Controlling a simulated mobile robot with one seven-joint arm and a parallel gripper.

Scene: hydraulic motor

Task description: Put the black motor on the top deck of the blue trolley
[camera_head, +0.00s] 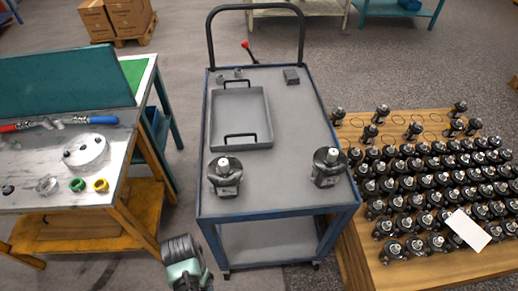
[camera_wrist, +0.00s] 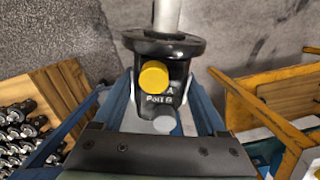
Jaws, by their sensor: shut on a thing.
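The blue trolley (camera_head: 341,214) stands in the middle of the head view, with a grey top deck (camera_head: 275,190) and a lower shelf. Two black motors stand upright on the deck's near part, one at the left (camera_head: 225,178) and one at the right (camera_head: 327,168). In the wrist view, my gripper (camera_wrist: 160,145) is shut on a black motor (camera_wrist: 165,48) with a yellow cap, "PORT B" lettering and an upward shaft. The fingertips are hidden. Trolley rails show behind this motor.
A grey tray (camera_head: 242,93) with black handles takes up the deck's far left; small parts lie behind it. A wooden pallet (camera_head: 357,252) full of motors stands close on the right. A workbench (camera_head: 128,152) stands on the left. The deck's near middle is clear.

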